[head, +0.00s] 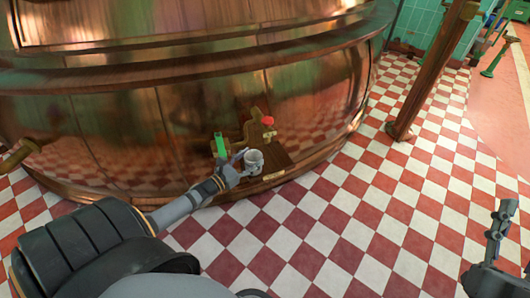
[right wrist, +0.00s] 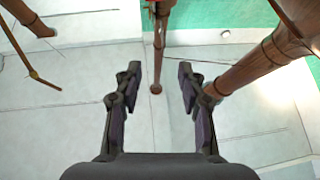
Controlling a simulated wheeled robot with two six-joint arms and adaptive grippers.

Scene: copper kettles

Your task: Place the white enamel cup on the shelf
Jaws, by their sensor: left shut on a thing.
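The white enamel cup (head: 254,164) looks pale grey and shows upright in the head view, in front of the copper kettle. My left gripper (head: 240,160) is shut on it from the left side, and its fingers hide part of the cup. The small brown wooden shelf (head: 281,160) is at the kettle's foot, with a pale label on its front edge. The cup overlaps the shelf in the picture; I cannot tell whether it touches it. My right gripper (head: 503,215) is at the far right, away from the shelf. In the right wrist view its fingers (right wrist: 158,85) are apart and empty.
The large copper kettle (head: 310,95) rises behind the shelf. A green object (head: 220,145) and a red-topped object (head: 268,121) stand behind the cup. A brown post (head: 425,75) stands to the right. The red-and-white checked floor (head: 350,200) is clear in front.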

